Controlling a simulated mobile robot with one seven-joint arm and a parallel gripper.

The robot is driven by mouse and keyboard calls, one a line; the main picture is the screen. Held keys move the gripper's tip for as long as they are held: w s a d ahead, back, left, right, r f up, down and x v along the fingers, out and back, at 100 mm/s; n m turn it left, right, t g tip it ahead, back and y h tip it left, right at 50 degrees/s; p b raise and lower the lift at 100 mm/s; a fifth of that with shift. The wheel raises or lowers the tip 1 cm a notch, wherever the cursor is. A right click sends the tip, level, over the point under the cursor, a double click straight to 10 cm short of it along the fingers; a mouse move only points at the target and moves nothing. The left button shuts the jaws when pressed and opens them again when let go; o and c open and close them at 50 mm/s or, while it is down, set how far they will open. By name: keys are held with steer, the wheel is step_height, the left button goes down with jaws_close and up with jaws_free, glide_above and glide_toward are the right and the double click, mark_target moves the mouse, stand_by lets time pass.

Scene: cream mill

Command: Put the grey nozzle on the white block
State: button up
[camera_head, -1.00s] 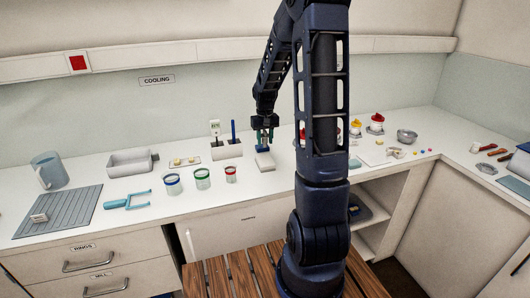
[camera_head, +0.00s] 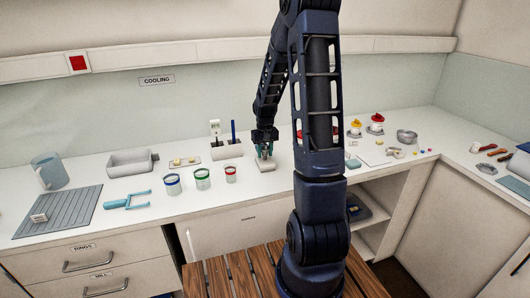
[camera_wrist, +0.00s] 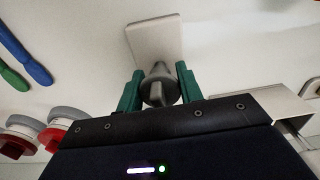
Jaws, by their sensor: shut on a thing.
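The white block (camera_head: 265,167) stands on the counter near the middle, right of the red-rimmed jar. My gripper (camera_head: 264,151) is directly above it in the head view. In the wrist view the grey nozzle (camera_wrist: 159,84) sits between the two green fingertips of my gripper (camera_wrist: 158,88), which is shut on it. The nozzle's narrow end overlaps the near part of the white block (camera_wrist: 155,36) in that view. I cannot tell whether the nozzle touches the block.
Jars with blue (camera_head: 173,184), green (camera_head: 203,178) and red (camera_head: 231,173) rims stand to the left. A holder (camera_head: 226,151) with upright tools is just behind left. A grey tray (camera_head: 131,163) and a light blue tool (camera_head: 127,201) lie farther left.

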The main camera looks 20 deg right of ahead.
steer(key=o, duration=1)
steer(key=shift+c, duration=0.2)
step_height(320, 180, up, 12)
steer(key=shift+f, duration=0.2)
steer(key=shift+s+r, duration=0.1)
steer(key=shift+r, duration=0.35)
steer(key=s+a+r+t, duration=0.2)
steer(key=s+a+r, duration=0.1)
steer(key=s+r, duration=0.9)
steer(key=s+a+t, duration=0.1)
steer(key=s+t, duration=0.1)
steer(key=s, duration=1.5)
steer(key=shift+r+t, duration=0.15)
steer(key=shift+t, duration=0.15)
